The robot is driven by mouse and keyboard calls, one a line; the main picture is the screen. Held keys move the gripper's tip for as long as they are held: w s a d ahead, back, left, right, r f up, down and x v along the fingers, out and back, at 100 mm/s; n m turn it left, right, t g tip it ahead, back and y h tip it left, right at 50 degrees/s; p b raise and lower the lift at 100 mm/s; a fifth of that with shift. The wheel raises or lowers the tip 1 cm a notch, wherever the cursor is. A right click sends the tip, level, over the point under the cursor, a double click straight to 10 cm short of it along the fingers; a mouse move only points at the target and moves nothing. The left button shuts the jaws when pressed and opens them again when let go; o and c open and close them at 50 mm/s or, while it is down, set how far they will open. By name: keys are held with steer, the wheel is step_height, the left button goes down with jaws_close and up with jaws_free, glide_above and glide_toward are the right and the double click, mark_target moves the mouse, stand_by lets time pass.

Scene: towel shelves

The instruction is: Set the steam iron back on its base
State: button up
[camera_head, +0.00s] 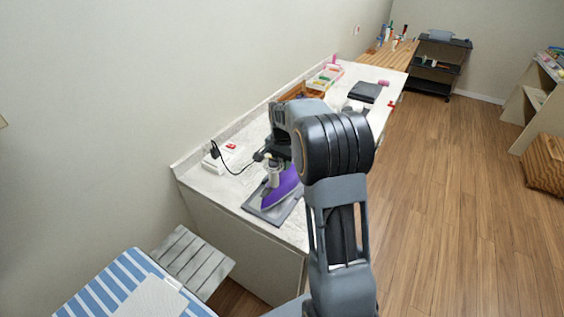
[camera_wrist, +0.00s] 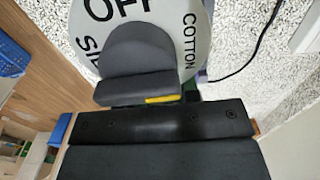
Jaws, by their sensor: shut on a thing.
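The steam iron (camera_head: 283,189) has a purple body and is at the near end of the white counter in the head view. It is over a flat grey base (camera_head: 262,214), tilted; I cannot tell whether it touches it. My gripper (camera_head: 268,161) is shut on the upper part of the iron, and my arm hides part of it. In the wrist view, a white dial (camera_wrist: 188,28) marked OFF and COTTON shows close behind the dark jaws (camera_wrist: 150,100). The exact grip is hidden.
A black cord (camera_head: 226,166) runs from a white box on the counter (camera_head: 214,164) towards the iron. Farther back are a dark folded item (camera_head: 364,92) and a tray of colourful things (camera_head: 326,77). A blue-striped board (camera_head: 95,300) and a slatted grey top (camera_head: 193,262) stand in front.

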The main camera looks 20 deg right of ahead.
steer(key=shift+f, duration=0.25)
stand_by(0.6)
steer(key=o, duration=1.5)
steer(key=shift+f, duration=0.1)
steer(key=shift+r+p, duration=2.9)
steer(key=shift+r, duration=1.2)
